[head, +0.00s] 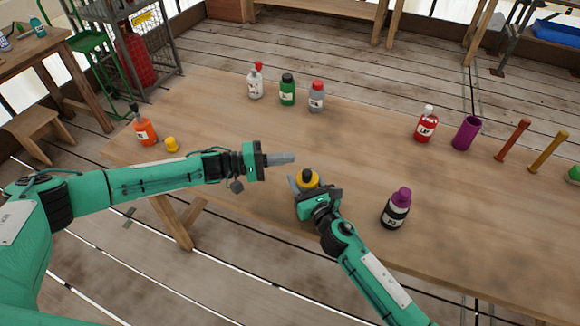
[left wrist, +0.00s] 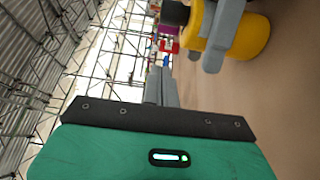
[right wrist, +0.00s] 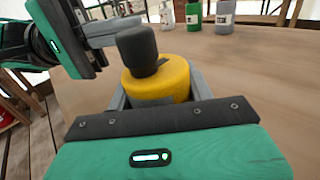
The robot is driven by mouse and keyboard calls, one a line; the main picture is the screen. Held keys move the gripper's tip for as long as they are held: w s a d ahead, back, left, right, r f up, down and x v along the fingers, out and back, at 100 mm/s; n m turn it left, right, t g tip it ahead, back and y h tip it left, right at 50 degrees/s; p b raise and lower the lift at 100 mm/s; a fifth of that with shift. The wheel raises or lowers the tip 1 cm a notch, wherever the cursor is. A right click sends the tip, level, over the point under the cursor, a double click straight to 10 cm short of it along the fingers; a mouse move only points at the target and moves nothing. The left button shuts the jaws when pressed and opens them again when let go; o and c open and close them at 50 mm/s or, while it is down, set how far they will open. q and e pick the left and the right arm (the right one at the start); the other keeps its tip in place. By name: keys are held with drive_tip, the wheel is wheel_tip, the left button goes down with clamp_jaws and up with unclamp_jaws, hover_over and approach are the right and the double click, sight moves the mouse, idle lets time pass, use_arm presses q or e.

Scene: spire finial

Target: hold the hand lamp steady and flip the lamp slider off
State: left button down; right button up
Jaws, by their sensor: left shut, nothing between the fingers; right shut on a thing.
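The hand lamp appears to be the yellow, round-bodied thing with a black top (head: 308,179) near the table's front edge. It also shows in the right wrist view (right wrist: 172,84) and the left wrist view (left wrist: 252,38). My right gripper (head: 301,188) is shut around its yellow body; the lamp looks upright. My left gripper (head: 293,158) is shut and empty, just left of and above the lamp in the head view. In the right wrist view its fingers (right wrist: 122,30) are close beside the black top; I cannot tell whether they touch. I cannot clearly make out the slider.
A black bottle with a purple cap (head: 396,208) stands right of my right gripper. An orange bottle (head: 145,130) and a small yellow piece (head: 172,145) are at the left. Several bottles, including a green one (head: 287,90), stand at the back. The middle of the table (head: 360,140) is clear.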

use_arm(q)
drive_tip(key=v, duration=0.9)
drive_tip(key=shift+s+a, duration=0.2)
drive_tip(key=shift+a, duration=0.15)
use_arm(e)
drive_tip(key=o, duration=1.1)
drive_tip(key=shift+s, duration=0.1)
